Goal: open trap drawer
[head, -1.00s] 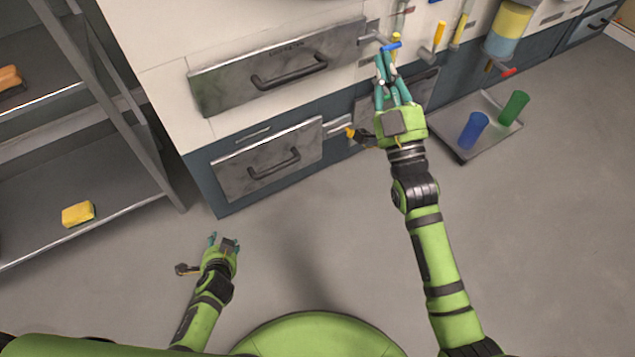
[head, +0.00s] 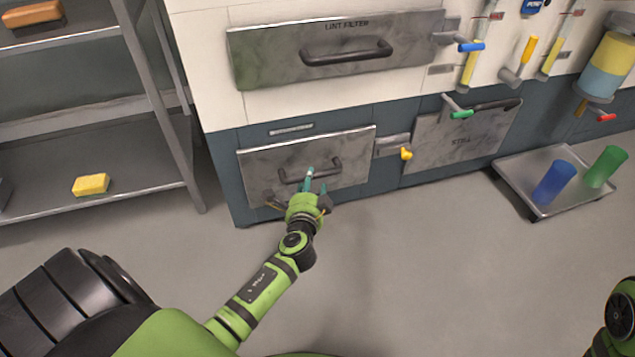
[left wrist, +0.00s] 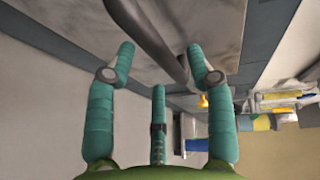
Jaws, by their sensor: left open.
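A grey metal drawer front (head: 352,158) with a dark bar handle (head: 333,166) sits low on the left of the cabinet and looks shut. Its label cannot be read; my gripper covers part of the front. My left gripper (head: 313,181) is open at this handle, teal fingers pointing at the drawer. In the left wrist view, the dark handle (left wrist: 150,38) runs slantwise between the two upper fingers of the gripper (left wrist: 160,68). Contact cannot be told. My right gripper is out of view; only part of my right arm shows at the lower right.
Above is a drawer marked LINT FILTER (head: 345,50). A yellow-tipped lever (head: 406,153) and a green-tipped lever (head: 461,114) stick out to the right. A floor tray (head: 532,192) holds blue and green cups. A metal shelf (head: 90,170) stands left.

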